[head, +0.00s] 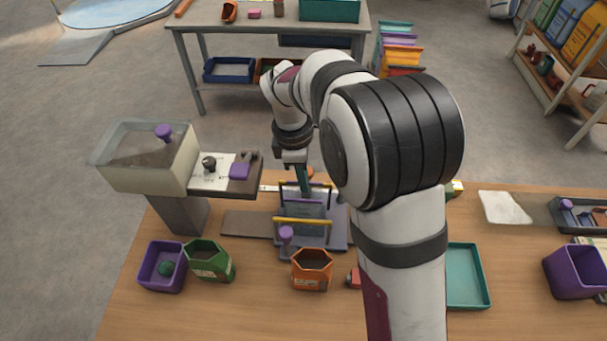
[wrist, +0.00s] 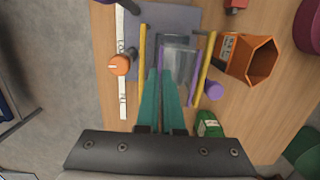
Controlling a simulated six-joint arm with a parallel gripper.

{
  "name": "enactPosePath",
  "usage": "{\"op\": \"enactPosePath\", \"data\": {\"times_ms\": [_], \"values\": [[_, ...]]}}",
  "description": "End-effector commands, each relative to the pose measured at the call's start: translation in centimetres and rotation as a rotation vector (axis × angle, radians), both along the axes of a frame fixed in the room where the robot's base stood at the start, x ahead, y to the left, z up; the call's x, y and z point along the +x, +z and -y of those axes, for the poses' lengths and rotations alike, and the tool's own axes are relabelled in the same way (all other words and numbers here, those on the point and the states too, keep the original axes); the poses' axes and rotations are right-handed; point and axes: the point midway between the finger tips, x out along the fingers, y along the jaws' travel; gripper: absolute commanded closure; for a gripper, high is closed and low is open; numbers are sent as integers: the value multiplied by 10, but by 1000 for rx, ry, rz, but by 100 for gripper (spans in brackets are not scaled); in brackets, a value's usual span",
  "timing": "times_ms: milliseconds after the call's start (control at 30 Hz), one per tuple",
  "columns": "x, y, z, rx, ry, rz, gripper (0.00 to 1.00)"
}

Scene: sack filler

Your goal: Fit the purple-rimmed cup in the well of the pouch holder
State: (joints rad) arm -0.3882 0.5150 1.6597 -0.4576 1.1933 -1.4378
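The pouch holder (wrist: 187,18) is a grey base with yellow bars, standing on the table; it also shows in the head view (head: 333,240). The clear purple-rimmed cup (wrist: 181,55) is between the two yellow bars in the wrist view. In the head view the cup (head: 301,212) looks like a greyish see-through box over the holder. My gripper (wrist: 161,72) has its long teal fingers nearly together on the cup's left purple rim. It reaches down from above in the head view (head: 303,190). The well is hidden under the cup, and I cannot tell how deep the cup sits.
A purple knob (head: 286,233) stands at the holder's front. An orange hexagonal bin (head: 312,282), a green bin (head: 210,262) and a purple bin (head: 148,275) are close in front. A hopper (head: 150,175) stands at left. An orange-topped post (wrist: 119,65) is beside the holder.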

Motion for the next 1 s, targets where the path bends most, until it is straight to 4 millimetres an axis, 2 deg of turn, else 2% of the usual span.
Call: {"op": "enactPosePath", "data": {"times_ms": [1000], "values": [[0,-36,0,0,0,-1,100]]}}
